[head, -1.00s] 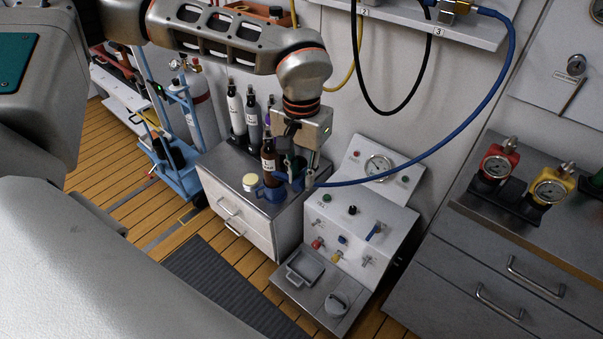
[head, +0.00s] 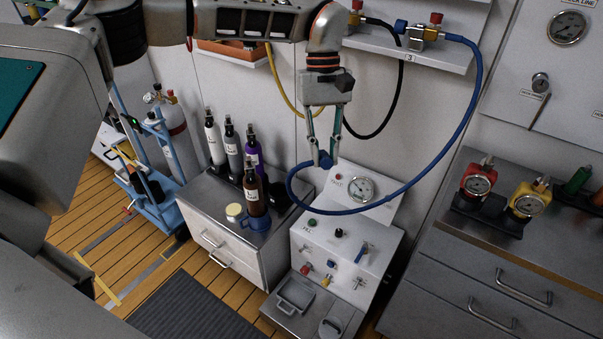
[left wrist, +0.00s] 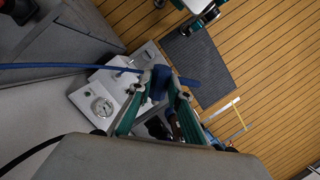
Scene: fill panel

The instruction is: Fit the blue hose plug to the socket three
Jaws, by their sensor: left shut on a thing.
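My left gripper (head: 325,150) is in the head view, pointing down in front of the wall and shut on the blue hose plug (head: 326,163). The plug also shows between the fingers in the left wrist view (left wrist: 160,82). The blue hose (head: 345,211) loops from the plug down to the right and up to the wall shelf. There it meets a brass fitting with a red knob and a blue end (head: 410,34), above the label 3 (head: 410,58). The gripper is below and left of that fitting, well apart from it.
Below stand a panel with a gauge (head: 362,188), a cabinet with bottles (head: 235,250) and a blue mug (head: 256,218). Gauges (head: 477,185) stand on the right counter. Space between gripper and shelf is mostly clear.

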